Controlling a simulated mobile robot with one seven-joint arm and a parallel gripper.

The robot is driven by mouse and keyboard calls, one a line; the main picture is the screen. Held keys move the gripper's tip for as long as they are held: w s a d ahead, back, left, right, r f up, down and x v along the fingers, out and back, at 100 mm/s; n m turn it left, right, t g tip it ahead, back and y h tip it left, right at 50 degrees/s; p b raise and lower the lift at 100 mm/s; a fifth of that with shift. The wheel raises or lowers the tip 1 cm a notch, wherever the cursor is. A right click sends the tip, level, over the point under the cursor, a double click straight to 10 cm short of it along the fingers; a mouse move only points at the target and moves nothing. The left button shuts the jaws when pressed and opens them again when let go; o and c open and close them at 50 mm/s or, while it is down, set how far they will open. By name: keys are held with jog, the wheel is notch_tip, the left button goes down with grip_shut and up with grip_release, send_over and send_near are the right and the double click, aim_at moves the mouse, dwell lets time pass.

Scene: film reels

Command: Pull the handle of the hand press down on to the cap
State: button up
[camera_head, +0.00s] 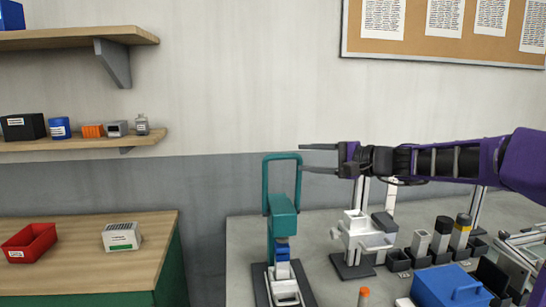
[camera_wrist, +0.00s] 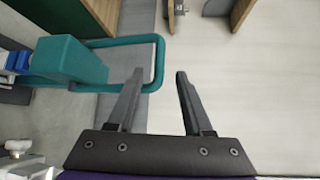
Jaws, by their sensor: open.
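The hand press stands on the grey bench with its teal handle (camera_head: 283,157) raised as an upright loop. Its teal body (camera_head: 284,218) is above a blue part (camera_head: 283,250) and a pale base piece (camera_head: 286,290). I cannot tell which part is the cap. My gripper (camera_head: 301,159) is open and empty at the right side of the loop, one finger higher than the loop's top bar and one lower. In the wrist view, the loop's end (camera_wrist: 160,62) appears between the open fingertips (camera_wrist: 160,72); whether it touches them is unclear.
A white device (camera_head: 356,235) stands right of the press. Farther right are dark-topped cylinders (camera_head: 441,236) and a blue box (camera_head: 450,288). An orange-topped item (camera_head: 363,297) is near the front. A wooden-topped cabinet (camera_head: 75,265) with a red bin (camera_head: 28,243) is at left.

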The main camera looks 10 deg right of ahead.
jog(key=x, duration=1.1)
jog(key=shift+p, duration=0.45)
jog(key=shift+c, duration=0.3)
grip_shut()
dwell(0.4)
